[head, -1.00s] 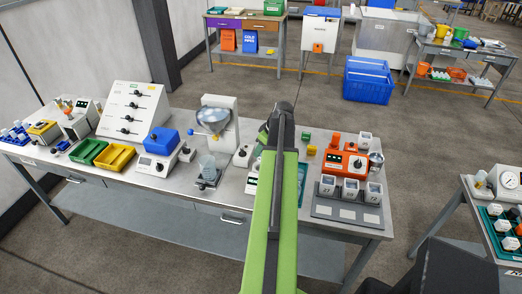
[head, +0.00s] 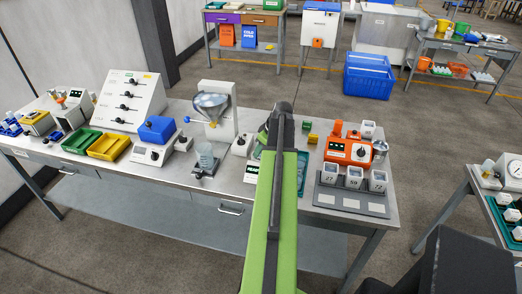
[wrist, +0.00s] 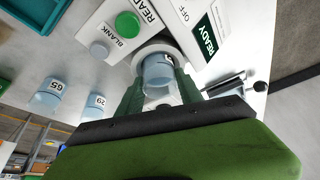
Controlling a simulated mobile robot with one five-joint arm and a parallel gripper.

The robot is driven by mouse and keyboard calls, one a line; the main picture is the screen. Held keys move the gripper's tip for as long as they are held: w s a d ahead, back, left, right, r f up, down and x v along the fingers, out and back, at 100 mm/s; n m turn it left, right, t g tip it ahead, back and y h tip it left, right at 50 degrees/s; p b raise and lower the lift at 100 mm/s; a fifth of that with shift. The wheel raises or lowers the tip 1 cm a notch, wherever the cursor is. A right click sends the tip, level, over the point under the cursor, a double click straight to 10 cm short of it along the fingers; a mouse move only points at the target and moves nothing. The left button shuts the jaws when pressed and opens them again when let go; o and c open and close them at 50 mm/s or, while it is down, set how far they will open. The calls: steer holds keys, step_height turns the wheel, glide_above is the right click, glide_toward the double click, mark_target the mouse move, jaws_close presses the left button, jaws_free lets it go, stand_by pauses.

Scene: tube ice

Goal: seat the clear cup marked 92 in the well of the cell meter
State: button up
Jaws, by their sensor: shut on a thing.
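In the wrist view, my gripper (wrist: 161,95) is shut on a clear cup (wrist: 157,74) with pale blue liquid, one green finger on each side. The mark on this cup is only partly in sight and cannot be read. The cup is lined up with the round, pale well (wrist: 150,49) of the white cell meter (wrist: 178,20), which has READY labels and a green button marked BLANK. I cannot tell how deep the cup sits in the well. In the head view my arm hides the gripper and the held cup; part of the meter shows left of it.
Cups marked 65 (wrist: 50,94) and 29 (wrist: 95,103) stand on the bench, left of the meter in the wrist view, near a teal tray (wrist: 32,12). An orange device (head: 347,151) and a grey mat (head: 325,196) with white cups are to the right. A funnel stand (head: 232,110) is to the left.

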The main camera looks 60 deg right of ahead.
steer(key=o, duration=1.5)
steer(key=shift+r, duration=0.1)
steer(key=p+v, duration=1.6)
steer(key=v, duration=0.1)
steer(key=shift+r, duration=0.2)
